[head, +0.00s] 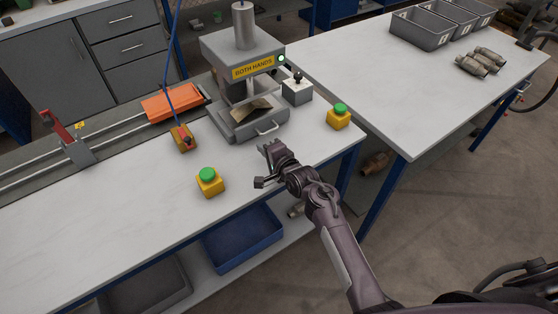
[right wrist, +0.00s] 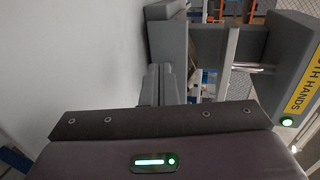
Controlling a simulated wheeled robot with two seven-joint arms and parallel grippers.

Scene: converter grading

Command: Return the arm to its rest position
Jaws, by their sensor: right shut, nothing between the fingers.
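My right arm (head: 335,235) reaches in from the lower right over the front edge of the white bench. Its gripper (head: 266,165) is above the bench top, between two yellow boxes with green buttons, one to its left (head: 209,181) and one to its right (head: 339,116). The fingers are shut and empty; in the right wrist view the two grey fingers (right wrist: 159,85) lie side by side. The grey press (head: 243,60) with the yellow "BOTH HANDS" sign stands behind the gripper. A tan piece (head: 252,107) lies in its front tray. My left gripper is not in view.
An orange plate (head: 172,102) sits by the rails. A second table (head: 400,95) at right bears grey bins (head: 420,28) and metal converters (head: 480,61). A blue bin (head: 243,238) is below the bench.

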